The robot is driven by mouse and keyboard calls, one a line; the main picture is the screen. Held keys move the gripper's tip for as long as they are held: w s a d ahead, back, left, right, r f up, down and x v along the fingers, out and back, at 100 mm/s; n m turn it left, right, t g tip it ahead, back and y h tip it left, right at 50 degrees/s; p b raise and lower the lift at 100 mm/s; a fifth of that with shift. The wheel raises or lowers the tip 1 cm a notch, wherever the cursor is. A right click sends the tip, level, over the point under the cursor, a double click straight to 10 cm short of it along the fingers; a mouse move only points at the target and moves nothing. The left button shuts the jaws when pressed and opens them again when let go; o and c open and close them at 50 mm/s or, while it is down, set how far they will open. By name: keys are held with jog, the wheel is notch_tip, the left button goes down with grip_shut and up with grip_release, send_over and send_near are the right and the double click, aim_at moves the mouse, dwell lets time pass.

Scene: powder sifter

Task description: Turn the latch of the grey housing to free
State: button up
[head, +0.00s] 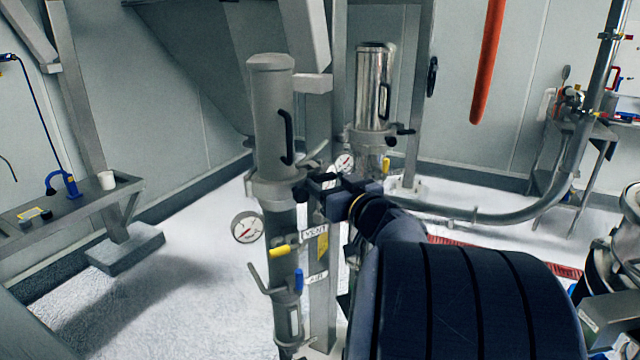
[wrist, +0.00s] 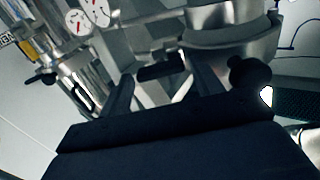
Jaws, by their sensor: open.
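The grey housing (head: 272,125) is a tall matte cylinder with a black side handle, standing on a ring collar. In the wrist view its rounded metal body (wrist: 232,42) fills the upper right. My gripper (head: 318,182) is at the right of the collar. In the wrist view my gripper (wrist: 158,72) is open, its two dark fingers pointing at the collar. A black block, apparently the latch grip (wrist: 160,67), lies between the fingertips; I cannot tell whether they touch it. A round black knob (wrist: 250,75) sits right of the fingers. My gripper partly hides the latch in the head view.
A shiny steel housing (head: 374,90) stands behind to the right. Below the collar are a gauge (head: 247,227), a yellow-handled valve (head: 284,250) and a blue handle (head: 299,281). A bench (head: 85,200) with a white cup (head: 107,180) stands left; floor between is clear.

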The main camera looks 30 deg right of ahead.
jog(key=c, duration=0.7)
jog(key=shift+n, duration=0.4)
jog(key=n, duration=0.3)
jog(key=shift+n+b, duration=0.3)
jog(key=n+b, duration=0.1)
jog(key=n, duration=0.3)
jog(key=shift+f+n, duration=0.1)
jog(key=shift+n, duration=0.2)
jog(key=n+b, duration=0.2)
jog(key=n, duration=0.2)
jog(key=shift+n, duration=0.3)
jog(key=shift+n+b, duration=1.1)
jog(key=shift+n, duration=1.1)
